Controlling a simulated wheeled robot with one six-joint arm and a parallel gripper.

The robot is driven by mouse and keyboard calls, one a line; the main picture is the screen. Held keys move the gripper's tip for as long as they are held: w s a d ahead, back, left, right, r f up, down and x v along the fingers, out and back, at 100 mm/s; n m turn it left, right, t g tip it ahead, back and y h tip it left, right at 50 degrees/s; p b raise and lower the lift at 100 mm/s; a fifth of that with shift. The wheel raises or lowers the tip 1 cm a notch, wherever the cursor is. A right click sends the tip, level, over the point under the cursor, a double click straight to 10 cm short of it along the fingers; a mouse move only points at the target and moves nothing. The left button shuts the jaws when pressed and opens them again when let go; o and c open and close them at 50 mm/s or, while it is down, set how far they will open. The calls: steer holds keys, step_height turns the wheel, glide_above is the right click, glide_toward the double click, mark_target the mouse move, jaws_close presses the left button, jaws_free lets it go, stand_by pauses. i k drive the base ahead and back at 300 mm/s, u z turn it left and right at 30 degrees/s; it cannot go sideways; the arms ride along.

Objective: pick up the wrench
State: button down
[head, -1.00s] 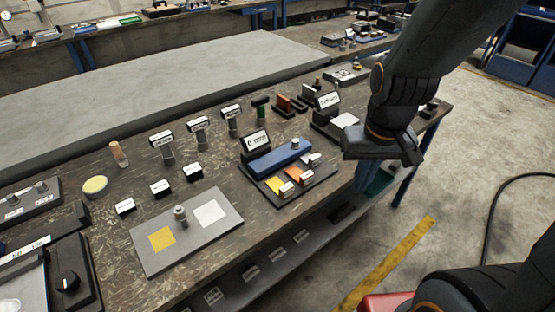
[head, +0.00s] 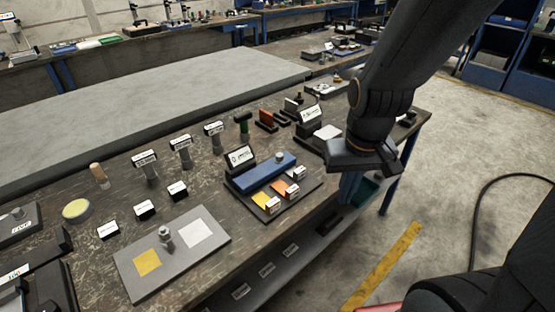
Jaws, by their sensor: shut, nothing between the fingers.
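I cannot make out a wrench anywhere in the head view. My gripper (head: 362,157) is at the right, above the right end of the dark workbench (head: 90,185), near its front edge. It is shut, and nothing shows in it. Its fingertips are hard to tell apart from the dark body. The gripper and arm hide part of the bench's right end.
A grey plate (head: 190,262) with yellow and white squares bears a small metal weight (head: 166,238). A blue block (head: 262,172) sits on a dark stand with coloured pads. Several label holders stand behind. Open floor (head: 460,190) lies at right.

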mark_target(182, 144)
steer(key=u, duration=0.55)
steer(key=i, duration=0.7)
steer(key=u, duration=1.5)
